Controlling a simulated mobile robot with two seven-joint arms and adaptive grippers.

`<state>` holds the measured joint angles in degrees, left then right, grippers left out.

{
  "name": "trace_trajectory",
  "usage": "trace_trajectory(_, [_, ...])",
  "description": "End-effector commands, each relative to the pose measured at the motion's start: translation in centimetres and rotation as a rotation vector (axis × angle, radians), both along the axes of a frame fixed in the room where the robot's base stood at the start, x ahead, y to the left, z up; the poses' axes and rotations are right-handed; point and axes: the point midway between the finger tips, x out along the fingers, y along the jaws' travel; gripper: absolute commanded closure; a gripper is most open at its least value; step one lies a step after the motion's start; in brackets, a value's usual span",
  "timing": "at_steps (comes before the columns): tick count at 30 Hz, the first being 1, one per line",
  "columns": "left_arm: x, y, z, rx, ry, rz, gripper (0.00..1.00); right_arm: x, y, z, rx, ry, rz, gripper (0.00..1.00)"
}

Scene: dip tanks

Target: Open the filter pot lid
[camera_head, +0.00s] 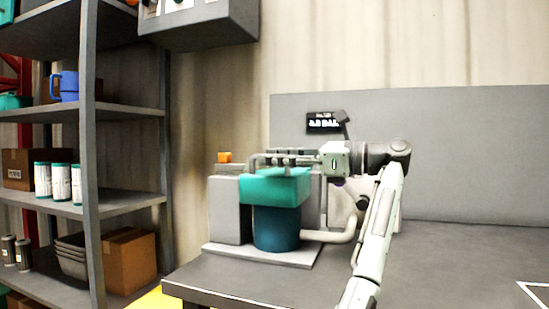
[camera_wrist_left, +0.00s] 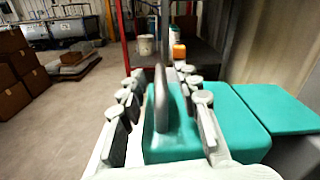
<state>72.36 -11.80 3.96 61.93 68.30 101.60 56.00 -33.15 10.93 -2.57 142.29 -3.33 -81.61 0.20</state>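The filter pot (camera_head: 277,230) is a dark teal cylinder on a light base plate at the left end of the bench. Its teal lid (camera_head: 275,188) sits on top, apparently closed, with a grey bar handle (camera_head: 254,161). My left gripper (camera_head: 285,157) reaches in over the lid from the right. In the left wrist view the upright handle (camera_wrist_left: 161,100) stands between the two fingers of the gripper (camera_wrist_left: 160,118), with a visible gap on each side. The teal lid (camera_wrist_left: 178,146) lies beneath. The gripper is open around the handle. My right gripper is not in view.
Grey housings (camera_head: 229,210) flank the pot, and a pipe (camera_head: 330,237) leaves its right side. A small orange block (camera_head: 225,157) is at the back left. Shelving (camera_head: 125,201) stands left of the bench (camera_head: 460,255), whose right part is mostly clear.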

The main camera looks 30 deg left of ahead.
Motion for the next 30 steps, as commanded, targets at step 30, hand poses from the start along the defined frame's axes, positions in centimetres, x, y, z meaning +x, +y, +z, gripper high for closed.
trace_trajectory(30, [-0.06,0.32,0.06,0.0,0.001,0.0,1.0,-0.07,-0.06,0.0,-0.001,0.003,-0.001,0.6])
